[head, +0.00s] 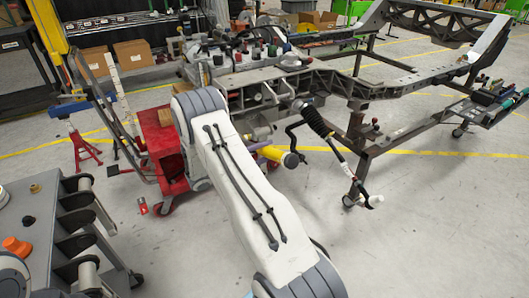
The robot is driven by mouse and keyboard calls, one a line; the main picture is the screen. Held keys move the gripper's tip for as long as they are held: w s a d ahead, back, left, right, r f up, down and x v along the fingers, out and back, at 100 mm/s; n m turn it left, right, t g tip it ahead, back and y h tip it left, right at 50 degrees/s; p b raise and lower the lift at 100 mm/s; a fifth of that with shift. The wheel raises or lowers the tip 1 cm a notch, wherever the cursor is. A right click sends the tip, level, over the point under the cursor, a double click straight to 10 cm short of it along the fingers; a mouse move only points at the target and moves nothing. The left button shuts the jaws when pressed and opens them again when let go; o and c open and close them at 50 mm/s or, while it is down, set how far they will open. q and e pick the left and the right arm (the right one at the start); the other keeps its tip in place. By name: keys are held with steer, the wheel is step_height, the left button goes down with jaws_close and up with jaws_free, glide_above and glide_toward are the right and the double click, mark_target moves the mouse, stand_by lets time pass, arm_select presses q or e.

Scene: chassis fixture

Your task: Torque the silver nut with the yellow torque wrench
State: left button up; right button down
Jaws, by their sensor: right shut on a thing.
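My right arm crosses the middle of the head view, and its white link hides much of what is behind it. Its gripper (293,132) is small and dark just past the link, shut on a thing. A yellow cylindrical piece with a dark end, which looks like part of the yellow torque wrench (271,153), sticks out beside the link. A long tool with a black ribbed grip (316,121) slants down to the right close by. I cannot make out the silver nut or the exact grip. My left gripper is out of view.
A dark metal chassis frame (400,78) on casters fills the upper right. A red stand (158,140) is left of my arm. A grey cart (40,215) with an orange piece (16,245) stands at lower left. The floor at lower right is clear.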

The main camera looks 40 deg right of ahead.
steer(key=shift+d+r, duration=0.1)
steer(key=shift+d, duration=0.1)
steer(key=shift+s, duration=0.1)
steer(key=shift+s+f+m+b, duration=0.2)
steer(key=shift+f+m+b, duration=0.2)
steer(key=shift+f+b, duration=0.5)
steer(key=shift+r, duration=0.2)
steer(key=shift+f+b, duration=0.2)
steer(key=shift+b, duration=0.1)
steer(key=shift+s+f+m+b, duration=0.2)
steer(key=shift+f+m+b, duration=0.2)
steer(key=shift+f+b, duration=0.3)
steer(key=shift+s+a+f+m+b, duration=0.15)
steer(key=shift+f+m+b, duration=0.15)
steer(key=shift+f+b, duration=0.45)
steer(key=shift+f+b, duration=0.1)
steer(key=shift+b, duration=0.35)
